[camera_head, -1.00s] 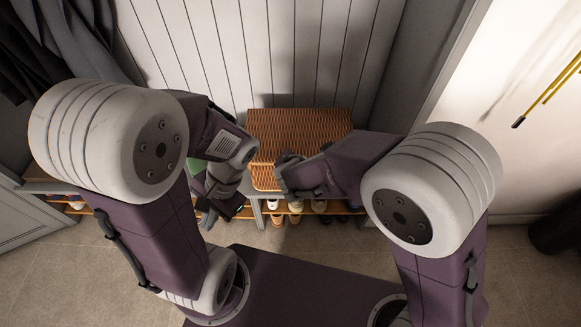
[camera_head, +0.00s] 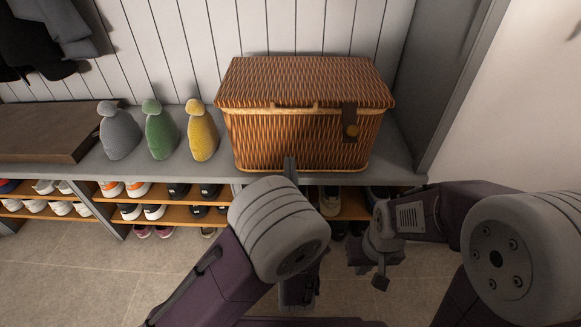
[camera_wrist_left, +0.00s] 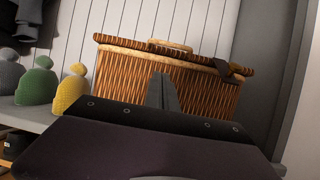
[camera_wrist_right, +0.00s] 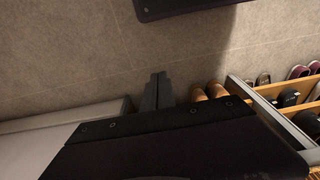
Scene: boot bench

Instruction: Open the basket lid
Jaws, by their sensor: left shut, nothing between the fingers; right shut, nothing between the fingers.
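The brown wicker basket (camera_head: 290,140) stands on the bench with its lid (camera_head: 305,80) down. A pale handle (camera_head: 295,107) is at the lid's front edge, and a dark strap with a round brass-coloured fastener (camera_head: 351,130) hangs at the front right. My left gripper (camera_head: 290,165) is shut and empty, before the lower front of the basket. In the left wrist view, its fingers (camera_wrist_left: 162,90) point at the wicker front, below the lid; contact cannot be told. My right gripper (camera_head: 380,281) is shut and empty, low in front of the bench; its fingers (camera_wrist_right: 158,88) point over the floor.
Grey, green and yellow knitted hats (camera_head: 203,132) stand on the bench (camera_head: 215,172) left of the basket. A brown flat box or cushion (camera_head: 45,132) lies further left. Shoes fill the shelves below. A grey side panel (camera_head: 440,85) rises right of the basket.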

